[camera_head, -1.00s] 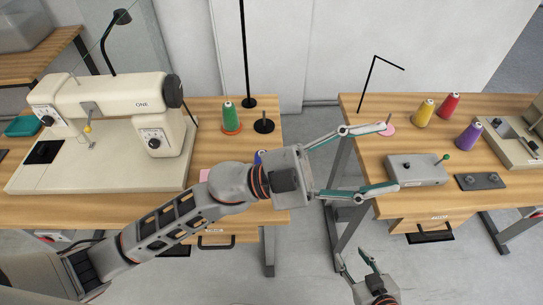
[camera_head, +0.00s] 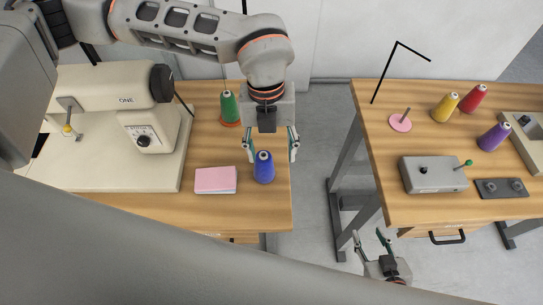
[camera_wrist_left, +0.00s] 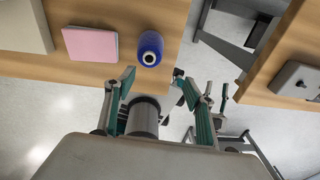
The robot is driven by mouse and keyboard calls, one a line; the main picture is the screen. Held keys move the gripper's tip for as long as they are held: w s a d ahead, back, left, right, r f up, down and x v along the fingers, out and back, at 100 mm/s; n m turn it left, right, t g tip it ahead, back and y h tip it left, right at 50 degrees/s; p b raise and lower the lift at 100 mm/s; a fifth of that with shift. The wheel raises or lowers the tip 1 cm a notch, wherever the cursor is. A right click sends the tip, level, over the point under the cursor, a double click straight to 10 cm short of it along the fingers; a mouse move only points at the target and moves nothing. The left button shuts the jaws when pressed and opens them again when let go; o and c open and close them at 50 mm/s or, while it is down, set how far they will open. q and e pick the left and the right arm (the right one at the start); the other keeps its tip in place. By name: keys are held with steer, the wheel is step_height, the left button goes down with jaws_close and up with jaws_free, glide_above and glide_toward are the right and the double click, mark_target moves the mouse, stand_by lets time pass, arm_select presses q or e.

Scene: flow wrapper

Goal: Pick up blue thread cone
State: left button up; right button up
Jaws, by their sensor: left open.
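The blue thread cone (camera_head: 264,168) stands upright on the left table near its right edge, beside a pink pad. My left gripper (camera_head: 271,150) is open and empty, its two fingers spread on the far side of the cone and pointing toward it. In the left wrist view the cone (camera_wrist_left: 149,48) lies just beyond the fingertips, a little left of the middle between them (camera_wrist_left: 158,78). The fingers do not appear to touch it. My right gripper (camera_head: 370,240) is open and empty, low over the floor between the tables.
The pink pad (camera_head: 215,180) lies left of the cone, with a sewing machine (camera_head: 120,110) further left. A green cone (camera_head: 229,107) stands behind. The right table holds yellow (camera_head: 444,107), red (camera_head: 473,98) and purple (camera_head: 494,136) cones and a grey box (camera_head: 433,175).

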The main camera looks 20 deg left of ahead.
mark_target(264, 160)
arm_select(q)
steer(key=shift+w+a+r+n+t+y, duration=0.2)
steer(key=shift+w+a+n+t+y, duration=0.15)
steer(key=shift+w+a, duration=0.8)
steer(key=f, duration=0.4)
steer(key=s+f+p, duration=0.1)
steer(key=f, duration=0.1)
steer(key=shift+f, duration=0.8)
steer(key=c, duration=1.3)
